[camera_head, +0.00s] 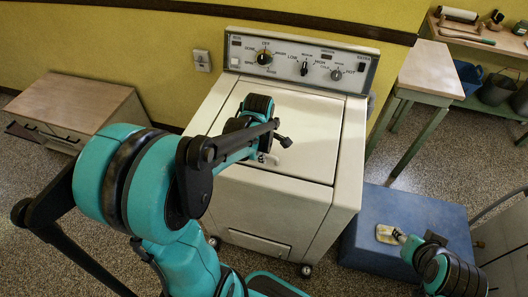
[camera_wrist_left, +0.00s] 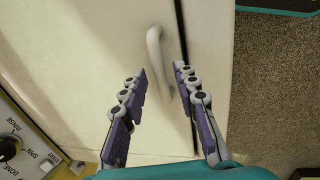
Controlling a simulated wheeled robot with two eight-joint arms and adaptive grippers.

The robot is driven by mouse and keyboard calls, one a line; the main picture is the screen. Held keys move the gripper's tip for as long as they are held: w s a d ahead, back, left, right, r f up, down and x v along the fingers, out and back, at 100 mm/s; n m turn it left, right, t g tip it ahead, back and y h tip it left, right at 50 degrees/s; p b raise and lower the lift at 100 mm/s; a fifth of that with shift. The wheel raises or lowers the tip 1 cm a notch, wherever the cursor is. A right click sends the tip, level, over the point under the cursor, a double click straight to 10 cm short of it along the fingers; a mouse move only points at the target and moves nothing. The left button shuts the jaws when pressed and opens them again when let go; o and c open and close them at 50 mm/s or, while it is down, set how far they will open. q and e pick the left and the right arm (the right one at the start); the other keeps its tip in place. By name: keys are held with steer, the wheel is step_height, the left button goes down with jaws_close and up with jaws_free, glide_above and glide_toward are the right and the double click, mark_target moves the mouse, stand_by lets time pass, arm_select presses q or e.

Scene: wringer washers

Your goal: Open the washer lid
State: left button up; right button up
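The washer (camera_head: 268,205) is a cream cabinet with a control panel (camera_head: 300,66) at its back. Its flat lid (camera_head: 315,115) lies shut on top. My left arm reaches over the washer and hides part of the lid. In the left wrist view the lid's pale bar handle (camera_wrist_left: 155,45) stands near the lid's edge seam. My left gripper (camera_wrist_left: 161,72) is open, its two purple-padded fingers to either side of the handle; contact cannot be told.
The blue box (camera_head: 372,212) sits on the floor right of the washer. A pale-topped table (camera_head: 432,68) stands behind it, near a shelf with tools and buckets (camera_head: 497,88). A low wooden-topped cabinet (camera_head: 75,105) stands at the left. Speckled floor is free between cabinet and washer.

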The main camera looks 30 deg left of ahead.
arm_select(q)
jaws_close()
steer(key=shift+r, duration=0.1)
